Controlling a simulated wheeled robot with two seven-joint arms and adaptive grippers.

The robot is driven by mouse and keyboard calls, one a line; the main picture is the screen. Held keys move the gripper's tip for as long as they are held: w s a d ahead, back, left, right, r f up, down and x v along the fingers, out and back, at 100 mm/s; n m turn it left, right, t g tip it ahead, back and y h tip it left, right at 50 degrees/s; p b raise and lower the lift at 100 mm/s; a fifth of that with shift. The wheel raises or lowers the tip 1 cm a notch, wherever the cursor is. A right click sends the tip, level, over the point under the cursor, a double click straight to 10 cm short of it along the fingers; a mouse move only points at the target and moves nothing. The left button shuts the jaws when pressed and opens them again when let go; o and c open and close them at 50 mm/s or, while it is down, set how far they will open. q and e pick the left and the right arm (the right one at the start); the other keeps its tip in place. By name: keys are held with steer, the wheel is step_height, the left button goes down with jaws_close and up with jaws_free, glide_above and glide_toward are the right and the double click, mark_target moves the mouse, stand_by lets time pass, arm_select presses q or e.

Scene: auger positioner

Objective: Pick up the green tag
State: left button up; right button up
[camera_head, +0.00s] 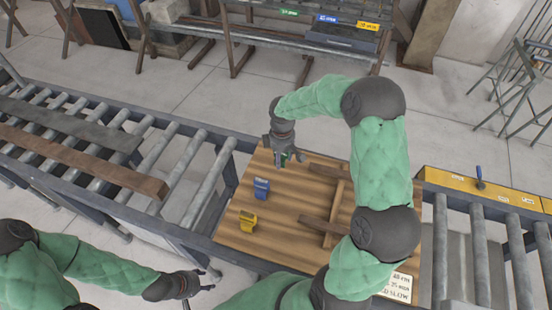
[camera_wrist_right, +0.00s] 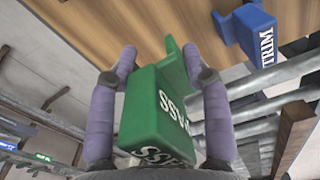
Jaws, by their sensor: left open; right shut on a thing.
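The green tag (camera_wrist_right: 160,105) is a block with white lettering, gripped between the two purple-padded fingers of my right gripper (camera_wrist_right: 160,60) in the right wrist view. In the head view, my right gripper (camera_head: 283,148) is over the far left part of the wooden board, and only a little of the green tag (camera_head: 282,160) shows below it. Whether the tag touches the board is hard to tell. My left gripper (camera_head: 203,282) is open and empty, low at the left, off the near-left edge of the board.
A blue tag (camera_head: 261,188) and a yellow tag (camera_head: 248,221) stand on the wooden board (camera_head: 275,240). Wooden bars (camera_head: 335,208) lie at its right. Roller conveyors (camera_head: 180,180) flank the board. A rack with coloured labels (camera_head: 325,19) stands behind.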

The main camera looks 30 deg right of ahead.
steer(key=s+r, duration=0.1)
steer(key=s, duration=0.2)
steer(key=s+r, duration=0.1)
steer(key=s, duration=0.2)
steer(key=s+r+b, duration=0.1)
steer(key=s+r, duration=0.1)
steer(key=shift+s, duration=0.4)
steer(key=shift+f, duration=0.1)
